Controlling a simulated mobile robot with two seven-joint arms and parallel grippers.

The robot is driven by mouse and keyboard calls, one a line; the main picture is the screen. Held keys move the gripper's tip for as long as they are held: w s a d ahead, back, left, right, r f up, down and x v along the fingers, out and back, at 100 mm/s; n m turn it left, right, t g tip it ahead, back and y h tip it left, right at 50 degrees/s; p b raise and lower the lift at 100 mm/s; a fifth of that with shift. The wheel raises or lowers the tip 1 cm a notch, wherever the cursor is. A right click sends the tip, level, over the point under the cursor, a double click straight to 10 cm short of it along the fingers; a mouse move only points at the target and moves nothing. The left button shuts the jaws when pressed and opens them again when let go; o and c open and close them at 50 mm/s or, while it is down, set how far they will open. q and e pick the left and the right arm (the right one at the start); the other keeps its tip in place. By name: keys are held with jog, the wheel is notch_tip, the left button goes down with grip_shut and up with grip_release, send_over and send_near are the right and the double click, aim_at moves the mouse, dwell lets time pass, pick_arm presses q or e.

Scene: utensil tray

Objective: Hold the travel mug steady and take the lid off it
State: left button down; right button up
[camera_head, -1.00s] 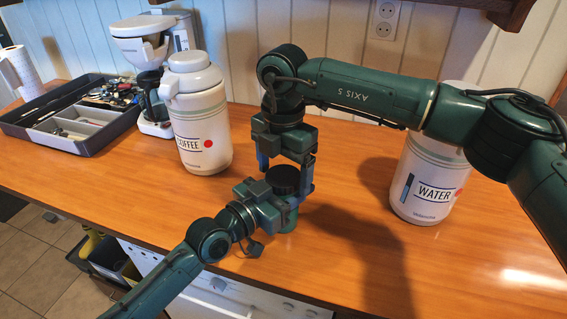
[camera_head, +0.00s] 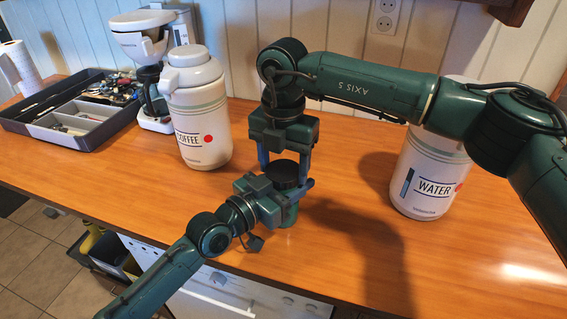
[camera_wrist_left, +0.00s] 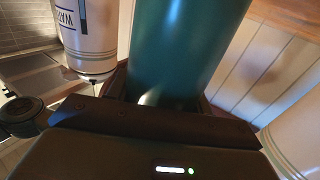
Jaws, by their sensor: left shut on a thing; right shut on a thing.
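The green travel mug (camera_head: 290,214) stands upright on the wooden counter, mostly hidden by my grippers. Its black lid (camera_head: 284,175) sits on top of it. My left gripper (camera_head: 286,198) is shut on the mug body from the side, below the lid. In the left wrist view the green mug (camera_wrist_left: 175,45) fills the middle between the jaws. My right gripper (camera_head: 285,168) points down from above, with its fingers on either side of the lid, shut on it. I cannot see a gap between lid and mug.
A white coffee jug (camera_head: 198,115) stands behind left and a white water jug (camera_head: 425,180) to the right. A dark utensil tray (camera_head: 75,148) and a coffee maker (camera_head: 148,60) are at the back left. The counter's front edge is close to the mug.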

jog(key=o, duration=1.1)
notch_tip(320, 180, up, 4)
jog(key=shift+r, duration=0.25)
jog(key=shift+c, duration=0.2)
notch_tip(320, 180, up, 3)
jog(key=m, duration=0.2)
jog(key=shift+m, duration=0.4)
notch_tip(320, 180, down, 8)
jog(key=shift+r, duration=0.2)
jog(key=shift+c, duration=0.2)
